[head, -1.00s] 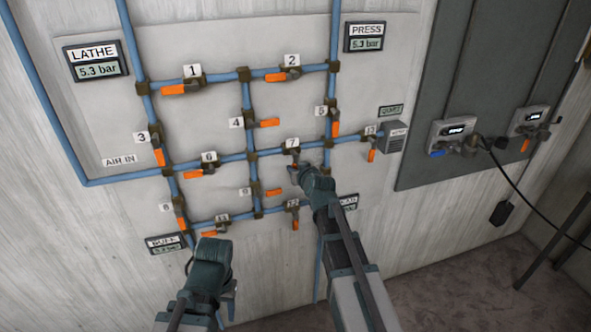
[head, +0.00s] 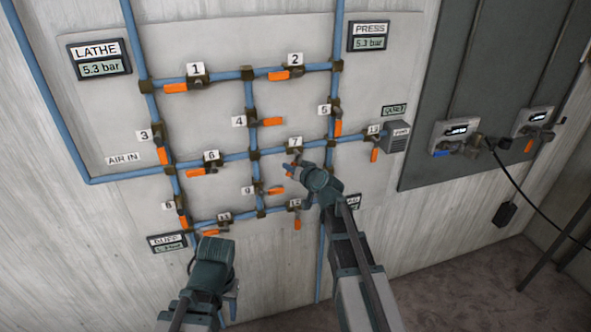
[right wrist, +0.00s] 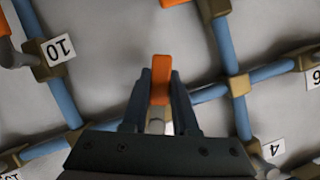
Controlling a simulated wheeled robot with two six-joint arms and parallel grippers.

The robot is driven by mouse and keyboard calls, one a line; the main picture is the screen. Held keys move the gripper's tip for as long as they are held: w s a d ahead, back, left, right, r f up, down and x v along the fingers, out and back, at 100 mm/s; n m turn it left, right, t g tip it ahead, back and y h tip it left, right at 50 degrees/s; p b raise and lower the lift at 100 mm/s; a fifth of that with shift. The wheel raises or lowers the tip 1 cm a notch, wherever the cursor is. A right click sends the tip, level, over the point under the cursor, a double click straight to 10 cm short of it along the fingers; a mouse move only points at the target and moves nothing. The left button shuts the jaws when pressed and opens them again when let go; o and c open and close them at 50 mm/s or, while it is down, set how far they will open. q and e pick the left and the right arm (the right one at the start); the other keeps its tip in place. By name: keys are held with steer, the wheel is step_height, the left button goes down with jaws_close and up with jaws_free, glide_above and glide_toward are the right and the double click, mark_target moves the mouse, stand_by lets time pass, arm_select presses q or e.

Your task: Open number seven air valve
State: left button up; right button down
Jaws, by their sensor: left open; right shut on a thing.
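The number seven valve, under its "7" label (head: 295,142), is on the horizontal blue pipe of the wall panel. My right gripper (head: 289,168) is at this valve in the head view. In the right wrist view, its fingers are shut on the orange handle (right wrist: 160,80), one on each side. The handle stands across the blue pipe there. In the head view the fingers and wrist hide much of this handle. My left gripper (head: 228,292) is open and empty, low in front of the wall; its fingers are partly hidden by its wrist.
Close by are valve nine's orange handle (head: 275,190) below and valve four's orange handle (head: 273,121) above. The LATHE gauge (head: 99,58) and PRESS gauge (head: 370,36) both read 5.3 bar. A grey panel with a hanging black cable (head: 515,180) stands at the right.

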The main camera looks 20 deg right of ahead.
mark_target(276, 152)
steer(key=shift+s+a+r+m+y, duration=0.1)
steer(key=shift+a+m+y, duration=0.2)
steer(key=shift+m, duration=0.25)
steer(key=shift+a+r+m+y, duration=0.1)
steer(key=shift+a+m+y, duration=0.2)
steer(key=shift+m, duration=0.25)
steer(key=m, duration=0.1)
steer(key=a+r+m+t+y+b, duration=0.1)
steer(key=shift+m, duration=0.3)
steer(key=shift+a+r+m+t+y+b, duration=0.2)
steer(key=shift+r+m+t+y+b, duration=0.4)
steer(key=shift+m, duration=0.75)
steer(key=shift+a+r+m+t+y+b, duration=0.15)
steer(key=shift+r+m+t+y+b, duration=0.15)
steer(key=shift+r+m+y+b, duration=0.75)
steer(key=shift+f+m+h+p, duration=0.15)
steer(key=shift+m+h+p, duration=0.35)
steer(key=shift+h+p, duration=0.05)
steer(key=c, duration=0.7)
jaws_free()
steer(key=v, duration=1.4)
